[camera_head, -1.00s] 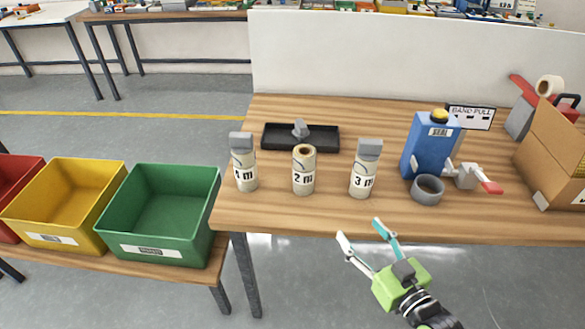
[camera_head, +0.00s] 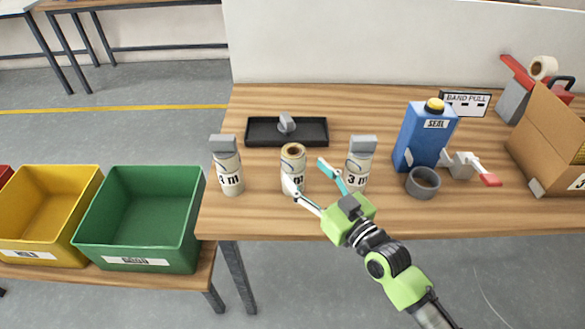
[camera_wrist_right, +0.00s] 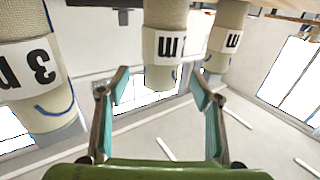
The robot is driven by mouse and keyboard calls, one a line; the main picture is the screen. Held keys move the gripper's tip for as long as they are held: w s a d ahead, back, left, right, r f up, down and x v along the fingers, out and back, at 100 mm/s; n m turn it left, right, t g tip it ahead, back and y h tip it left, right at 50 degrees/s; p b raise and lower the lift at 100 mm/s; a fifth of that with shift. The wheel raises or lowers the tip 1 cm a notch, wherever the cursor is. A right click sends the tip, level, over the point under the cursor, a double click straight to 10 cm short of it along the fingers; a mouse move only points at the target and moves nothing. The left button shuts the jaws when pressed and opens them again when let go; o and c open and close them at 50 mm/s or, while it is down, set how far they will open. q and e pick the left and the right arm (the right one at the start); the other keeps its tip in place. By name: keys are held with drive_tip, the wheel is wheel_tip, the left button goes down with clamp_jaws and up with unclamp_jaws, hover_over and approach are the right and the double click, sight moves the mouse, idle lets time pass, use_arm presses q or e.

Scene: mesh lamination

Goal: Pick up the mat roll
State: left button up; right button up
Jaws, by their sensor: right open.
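Three upright, cream mat rolls with white length labels stand in a row on the wooden table: a left one (camera_head: 229,172), a middle one (camera_head: 293,160) and a right one (camera_head: 357,172). The left and right rolls have grey blocks on top; the middle one shows an open, hollow top. My right gripper (camera_head: 305,173) is open and empty at the middle roll, one fingertip overlapping its front and the other to its right. In the right wrist view, which looks upside down, the middle roll (camera_wrist_right: 163,40) appears between the open fingers (camera_wrist_right: 160,90). Contact cannot be told. My left gripper is not in view.
A black tray (camera_head: 256,131) with a grey piece lies behind the rolls. A blue SEAL container (camera_head: 424,140), a grey tape ring (camera_head: 422,183) and a cardboard box (camera_head: 545,140) stand to the right. Green (camera_head: 140,225) and yellow bins stand left of the table.

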sight(300, 166)
drive_tip(key=shift+w+a, duration=0.25)
drive_tip(key=shift+w, duration=0.1)
drive_tip(key=shift+w+a, duration=0.1)
drive_tip(key=shift+w, duration=0.05)
drive_tip(key=x, duration=0.3)
drive_tip(key=p+x, duration=0.1)
drive_tip(key=shift+w+a+r, duration=0.15)
drive_tip(key=shift+a+r, duration=0.1)
drive_tip(key=shift+r, duration=0.05)
drive_tip(key=shift+w+a+f, duration=0.1)
drive_tip(key=shift+w, duration=0.1)
drive_tip(key=shift+c, duration=0.7)
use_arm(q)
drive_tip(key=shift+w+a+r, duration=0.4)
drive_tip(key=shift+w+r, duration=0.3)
use_arm(e)
drive_tip(key=c, duration=1.2)
